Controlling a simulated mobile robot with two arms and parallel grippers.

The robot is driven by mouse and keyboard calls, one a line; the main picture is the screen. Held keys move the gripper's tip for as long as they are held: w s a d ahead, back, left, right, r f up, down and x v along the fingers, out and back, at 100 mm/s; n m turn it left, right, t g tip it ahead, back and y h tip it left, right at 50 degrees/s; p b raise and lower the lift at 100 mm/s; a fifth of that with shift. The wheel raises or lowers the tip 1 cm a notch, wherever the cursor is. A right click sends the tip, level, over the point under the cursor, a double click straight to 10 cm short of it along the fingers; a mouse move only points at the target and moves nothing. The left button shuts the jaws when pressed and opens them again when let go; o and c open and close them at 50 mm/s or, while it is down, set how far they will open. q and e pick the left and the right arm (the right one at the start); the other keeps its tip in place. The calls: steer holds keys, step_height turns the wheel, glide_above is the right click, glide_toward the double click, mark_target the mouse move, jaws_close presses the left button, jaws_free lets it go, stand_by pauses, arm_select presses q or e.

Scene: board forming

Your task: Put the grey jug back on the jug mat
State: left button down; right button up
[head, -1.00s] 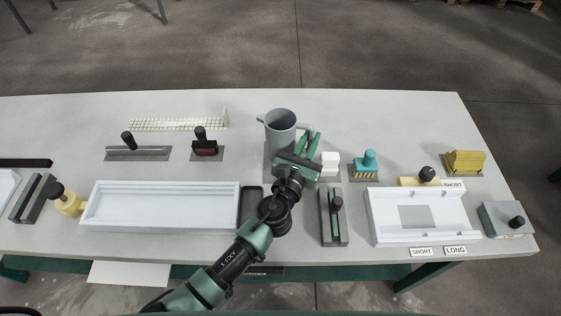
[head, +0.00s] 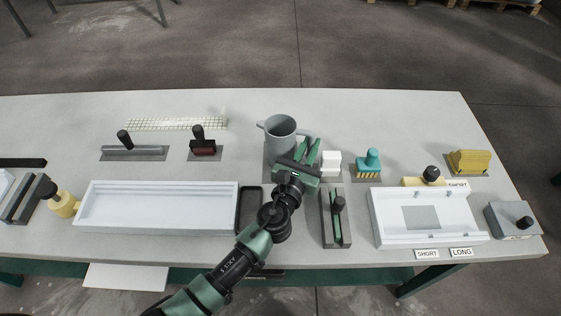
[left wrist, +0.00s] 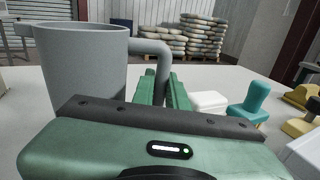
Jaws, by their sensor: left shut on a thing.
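The grey jug (head: 280,138) stands upright near the middle back of the bench, its spout to the left. It fills the left of the left wrist view (left wrist: 82,70). My left gripper (head: 309,150) is at its right side, shut on the jug's handle (left wrist: 158,50); its green fingers (left wrist: 163,88) show there. A flat darker grey mat (head: 269,169) shows under and in front of the jug, partly covered by my gripper. The jug's base is hard to see, so I cannot tell whether it touches the mat. My right gripper is not in view.
White blocks (head: 331,165) and a teal brush (head: 370,160) are close on the right. A white trough (head: 155,228) and a black tray (head: 248,229) are at front left. The bench behind the jug is clear.

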arm_select(q)
steer(key=shift+f, duration=0.25)
stand_by(0.4)
steer(key=c, duration=1.3)
jaws_free()
steer(key=shift+c, duration=0.2)
steer(key=shift+f, duration=0.1)
steer(key=v, duration=0.8)
steer(key=shift+b, duration=0.3)
